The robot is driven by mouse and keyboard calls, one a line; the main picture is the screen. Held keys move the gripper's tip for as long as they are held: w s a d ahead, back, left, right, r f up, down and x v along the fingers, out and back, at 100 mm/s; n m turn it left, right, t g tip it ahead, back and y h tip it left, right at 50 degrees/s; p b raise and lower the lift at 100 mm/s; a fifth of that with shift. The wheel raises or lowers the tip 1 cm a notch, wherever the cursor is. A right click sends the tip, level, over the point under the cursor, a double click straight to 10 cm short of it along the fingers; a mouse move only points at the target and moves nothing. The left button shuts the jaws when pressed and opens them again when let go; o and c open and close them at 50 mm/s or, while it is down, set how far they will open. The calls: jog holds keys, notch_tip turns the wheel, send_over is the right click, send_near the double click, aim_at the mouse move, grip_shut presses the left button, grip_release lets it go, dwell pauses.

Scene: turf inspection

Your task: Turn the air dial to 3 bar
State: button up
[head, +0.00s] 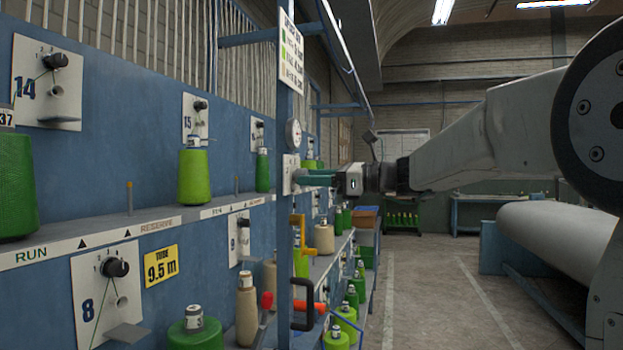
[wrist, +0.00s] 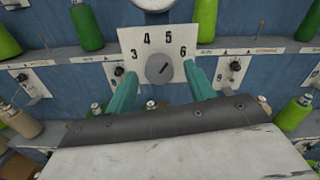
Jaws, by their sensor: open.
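The air dial (wrist: 158,69) is a dark round knob on a white plate (wrist: 128,40) in the wrist view. The numbers 3, 4, 5 and 6 run over its top from left to right. A short line on the knob slants to the upper right, roughly between 5 and 6. My gripper (wrist: 160,68) is open, with one teal finger on each side of the knob; I cannot tell whether they touch it. In the head view my gripper (head: 318,177) reaches left to the plate (head: 287,175) on the blue post, and the knob is hidden.
A round gauge (head: 293,133) sits above the dial plate. Green yarn cones (head: 194,176) stand on the blue rack's shelf at left. An orange-red handle (head: 300,306) and a black handle (head: 303,303) jut out lower on the post. The aisle floor (head: 440,290) is clear.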

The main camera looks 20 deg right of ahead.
jog(key=shift+w+a, duration=0.25)
jog(key=shift+a, duration=0.2)
jog(key=c, duration=1)
jog(key=shift+o, duration=0.2)
jog(key=n, duration=2)
jog(key=shift+n, duration=0.3)
